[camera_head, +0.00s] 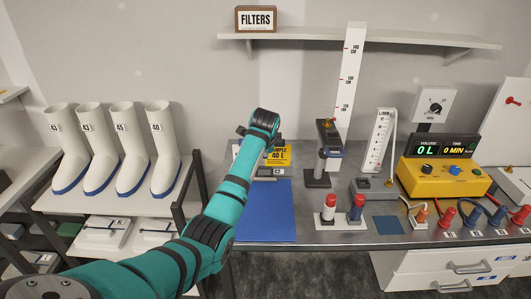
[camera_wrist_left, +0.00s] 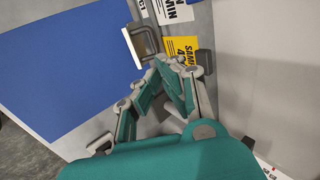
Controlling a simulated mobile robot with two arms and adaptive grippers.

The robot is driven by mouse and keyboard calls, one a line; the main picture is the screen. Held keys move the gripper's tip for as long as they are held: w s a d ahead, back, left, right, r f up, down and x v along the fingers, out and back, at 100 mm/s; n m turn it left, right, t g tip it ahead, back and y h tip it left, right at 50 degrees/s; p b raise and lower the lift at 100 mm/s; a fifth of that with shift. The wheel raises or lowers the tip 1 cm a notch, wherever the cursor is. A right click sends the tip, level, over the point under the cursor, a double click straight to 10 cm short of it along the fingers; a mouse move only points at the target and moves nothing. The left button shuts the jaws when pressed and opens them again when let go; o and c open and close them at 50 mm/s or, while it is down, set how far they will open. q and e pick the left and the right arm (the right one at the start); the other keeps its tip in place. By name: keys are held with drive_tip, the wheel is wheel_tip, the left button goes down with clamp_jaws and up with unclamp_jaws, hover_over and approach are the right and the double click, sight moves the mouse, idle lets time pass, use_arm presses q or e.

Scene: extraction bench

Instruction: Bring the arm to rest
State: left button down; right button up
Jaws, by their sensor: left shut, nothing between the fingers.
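My left arm (camera_head: 232,200) comes in from the lower left of the head view and reaches up over the bench. Its wrist end (camera_head: 264,120) is in front of the back wall, above the yellow sample sign (camera_head: 278,153). The fingers are mostly hidden behind the wrist there. In the left wrist view, my left gripper (camera_wrist_left: 160,72) is shut and empty, with its tips close to a metal handle-like loop (camera_wrist_left: 143,42) and the yellow sign (camera_wrist_left: 182,48). I cannot tell whether they touch. My right gripper is in neither view.
A blue mat (camera_head: 268,215) lies on the bench (camera_head: 340,237) below the arm. A dark stand (camera_head: 322,150), red and blue capped bottles (camera_head: 328,208) and a yellow control box (camera_head: 440,180) are to the right. White boots (camera_head: 130,165) stand on a left rack. A shelf (camera_head: 350,39) is above.

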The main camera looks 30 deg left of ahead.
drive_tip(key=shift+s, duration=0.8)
